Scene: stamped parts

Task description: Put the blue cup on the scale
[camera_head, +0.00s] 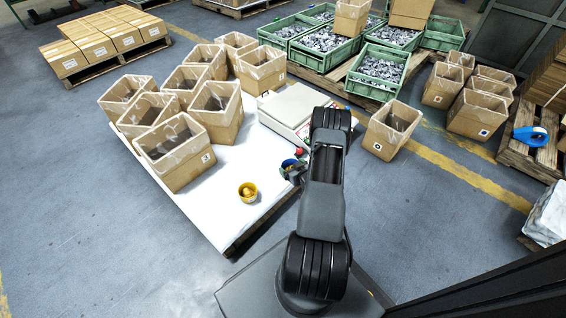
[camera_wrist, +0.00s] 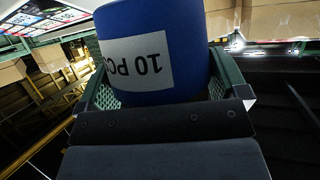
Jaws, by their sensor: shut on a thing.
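The blue cup (camera_wrist: 150,32) fills the upper middle of the wrist view, with a white label reading "10 PC" upside down. My gripper (camera_wrist: 160,88) is shut on it, one green-padded finger on each side. In the head view the cup (camera_head: 288,163) is a small blue shape at the end of my gripper (camera_head: 294,170), near the right edge of the white table; whether it is clear of the tabletop is hard to tell. The scale (camera_head: 290,102) has a pale flat platform and stands at the table's far right corner, beyond the cup, partly hidden by my arm.
A yellow cup (camera_head: 248,193) stands on the white tabletop (camera_head: 215,212), left of my gripper. A red round thing (camera_head: 299,152) is close by the blue cup. Several open cardboard boxes (camera_head: 177,160) crowd the table's left side. Another box (camera_head: 390,133) stands right of the table.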

